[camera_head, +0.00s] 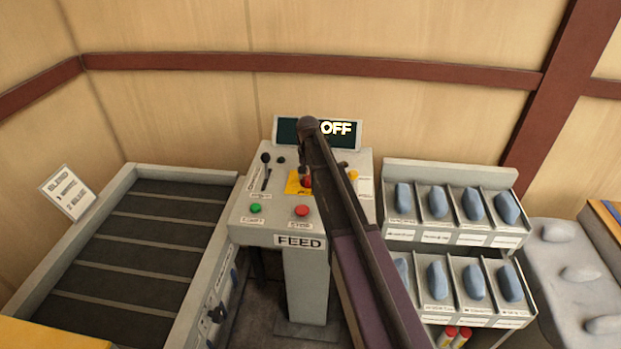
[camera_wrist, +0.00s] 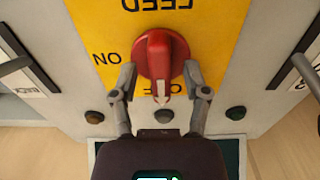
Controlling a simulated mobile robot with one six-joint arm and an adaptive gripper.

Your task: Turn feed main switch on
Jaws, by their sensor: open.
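The feed main switch is a red rotary knob on a yellow plate (camera_wrist: 215,28). The knob (camera_wrist: 154,52) fills the middle of the wrist view, with the plate's lettering upside down. Its white pointer (camera_wrist: 162,92) points down at the partly hidden "OF..." label; the "ON" label (camera_wrist: 107,58) lies to the left. My gripper (camera_wrist: 161,72) is open, one finger on each side of the knob; I cannot tell whether they touch it. In the head view the knob (camera_head: 308,181) is mostly behind my arm. The display (camera_head: 336,128) above the console reads OFF.
The FEED console (camera_head: 248,222) also has a black lever (camera_head: 266,170), a green button (camera_head: 256,208) and a red button (camera_head: 302,210). A dark conveyor (camera_head: 130,262) stands left, and racks with blue pillows (camera_head: 403,196) stand right.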

